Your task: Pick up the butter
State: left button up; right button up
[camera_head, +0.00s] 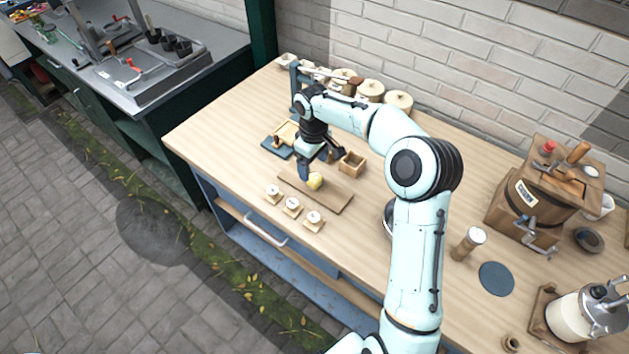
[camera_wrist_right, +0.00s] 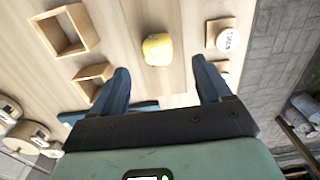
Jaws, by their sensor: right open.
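The butter (camera_head: 315,181) is a small yellow lump on a brown wooden board (camera_head: 335,198) on the wooden table. In the right wrist view the butter (camera_wrist_right: 157,49) lies ahead of the fingertips, roughly midway between them and apart from both. My right gripper (camera_head: 317,168) is open and empty, close to the butter; its two dark fingers also show in the right wrist view (camera_wrist_right: 160,75). My left gripper is in neither view.
Several small labelled pieces (camera_head: 292,204) stand along the table's front edge. A small open wooden box (camera_head: 352,163) sits close behind the board. Lidded jars (camera_head: 398,101) line the wall. A wooden churn box (camera_head: 540,207) stands at the right.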

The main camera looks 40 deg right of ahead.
aim_at(314, 178)
jog(key=shift+w+f, duration=0.1)
jog(key=shift+f, duration=0.75)
notch_tip(314, 178, down, 5)
jog(key=shift+d+f, duration=0.1)
jog(key=shift+d, duration=0.05)
jog(key=c, duration=1.1)
